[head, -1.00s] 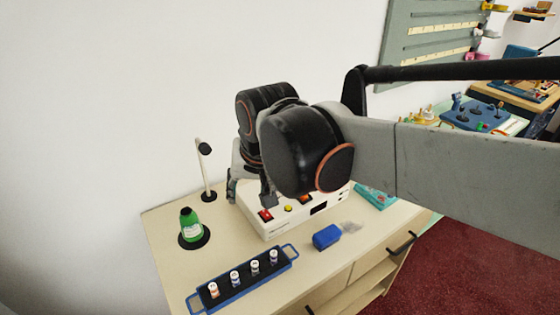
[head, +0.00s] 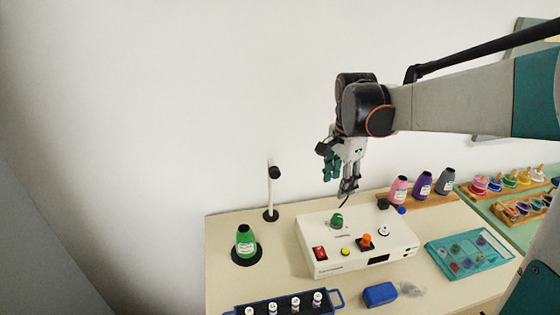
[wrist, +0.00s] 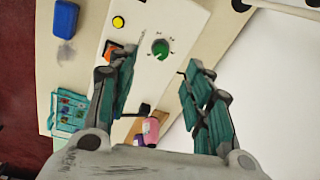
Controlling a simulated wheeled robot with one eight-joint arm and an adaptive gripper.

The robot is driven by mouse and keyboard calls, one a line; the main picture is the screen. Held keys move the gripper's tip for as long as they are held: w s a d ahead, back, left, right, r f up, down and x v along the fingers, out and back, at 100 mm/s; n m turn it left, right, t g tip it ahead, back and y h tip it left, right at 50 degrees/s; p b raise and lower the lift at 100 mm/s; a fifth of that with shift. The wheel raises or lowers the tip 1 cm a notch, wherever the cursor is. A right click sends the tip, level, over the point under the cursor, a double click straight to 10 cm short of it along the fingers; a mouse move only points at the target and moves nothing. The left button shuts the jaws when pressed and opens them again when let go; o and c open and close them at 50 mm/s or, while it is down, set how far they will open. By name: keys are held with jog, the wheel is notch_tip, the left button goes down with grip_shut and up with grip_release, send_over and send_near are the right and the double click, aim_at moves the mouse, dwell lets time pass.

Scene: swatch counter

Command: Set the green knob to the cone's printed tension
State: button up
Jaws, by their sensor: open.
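The green knob (head: 337,221) stands on the top of a white control box (head: 314,240), towards its back left. In the wrist view the knob (wrist: 160,48) shows with marks around it, too small to read. The green cone (head: 245,241) stands upright on a black round base at the left of the counter; its label is too small to read. My gripper (head: 345,188) is above and behind the knob, open and empty. In the wrist view my gripper (wrist: 158,68) has its fingers spread to either side, with the knob apart from them.
The box also carries a red switch (head: 320,253), a yellow button (head: 345,252), an orange knob (head: 366,241) and a white dial (head: 384,231). A thin post (head: 270,190) stands behind the cone. A blue block (head: 380,294) and a vial tray (head: 337,299) lie in front.

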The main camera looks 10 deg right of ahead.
aim_at(338, 216)
jog(key=w+d+f+m+b, duration=0.1)
jog(key=f, duration=0.4)
jog(key=w+d+f+m+b, duration=0.1)
jog(key=f, duration=0.4)
jog(key=w+d+f+m+g+b, duration=0.1)
jog(key=f, duration=0.5)
jog(key=shift+d+b, duration=0.1)
jog(key=shift+b, duration=0.2)
jog(key=c, duration=1.1)
